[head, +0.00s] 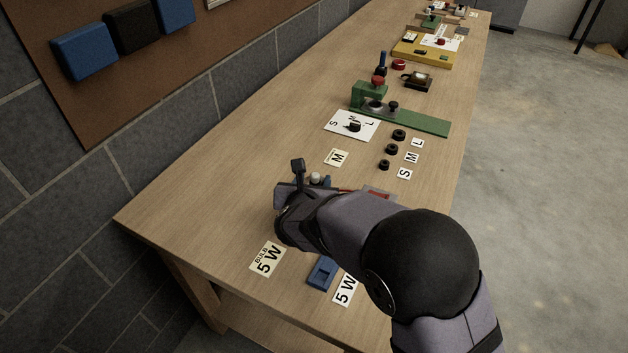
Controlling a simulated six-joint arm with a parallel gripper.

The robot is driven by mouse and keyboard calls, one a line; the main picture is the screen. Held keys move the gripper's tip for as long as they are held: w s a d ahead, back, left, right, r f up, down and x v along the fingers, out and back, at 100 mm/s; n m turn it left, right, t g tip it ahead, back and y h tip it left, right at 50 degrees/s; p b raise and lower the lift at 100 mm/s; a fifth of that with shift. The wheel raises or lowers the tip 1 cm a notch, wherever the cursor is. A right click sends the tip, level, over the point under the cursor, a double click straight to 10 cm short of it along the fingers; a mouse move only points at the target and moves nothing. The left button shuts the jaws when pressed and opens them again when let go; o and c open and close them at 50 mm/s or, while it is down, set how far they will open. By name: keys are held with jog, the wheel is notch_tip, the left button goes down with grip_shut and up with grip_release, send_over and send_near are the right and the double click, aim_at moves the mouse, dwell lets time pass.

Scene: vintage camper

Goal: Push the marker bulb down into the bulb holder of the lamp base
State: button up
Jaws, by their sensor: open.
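My gripper (297,188) is at the left end of my arm, low over the near part of the bench. It is open, but its fingers are small and mostly hidden. A small whitish rounded thing (315,177), perhaps the marker bulb, shows just right of the gripper. Whether they touch cannot be told. Beside it, a bit of blue (327,182) and a flat grey and red piece (377,193) show behind my arm. They may belong to the lamp base. The bulb holder is not clearly visible.
A blue block (322,272) with a dark recess lies in front of my arm, between a "BULB 5 W" card (267,259) and a "5 W" card (345,289). Farther back are an "M" card (336,158), black knobs (391,149) and a green fixture (420,121). The wall is left.

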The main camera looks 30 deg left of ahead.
jog(key=shift+b+v, duration=0.35)
jog(key=shift+v, duration=2.7)
